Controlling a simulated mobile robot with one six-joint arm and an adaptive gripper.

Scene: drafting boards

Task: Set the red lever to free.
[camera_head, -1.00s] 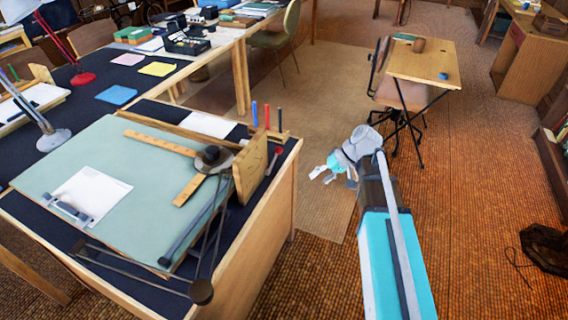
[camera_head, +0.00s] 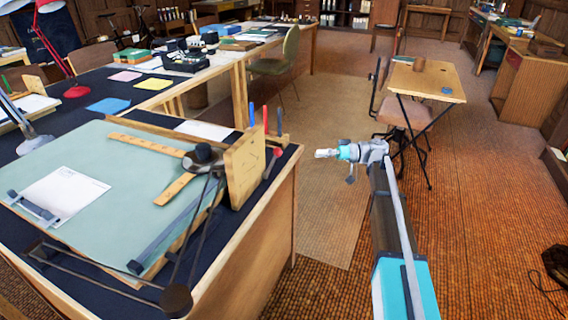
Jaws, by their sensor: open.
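The red lever (camera_head: 272,163) is at the right side of the near drafting board (camera_head: 110,170), beside an upright wooden plate (camera_head: 243,165). Its round red end points up and to the right. Small markings on the plate are too small to read. My gripper (camera_head: 318,154) is open and empty, over the floor to the right of the desk. It points left toward the lever and is apart from it.
A drafting arm with wooden rulers (camera_head: 175,187) lies on the board, with a clipped sheet (camera_head: 62,195) at left. Blue and red pens (camera_head: 266,119) stand behind the wooden plate. A small table (camera_head: 425,80) and chair stand behind my arm.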

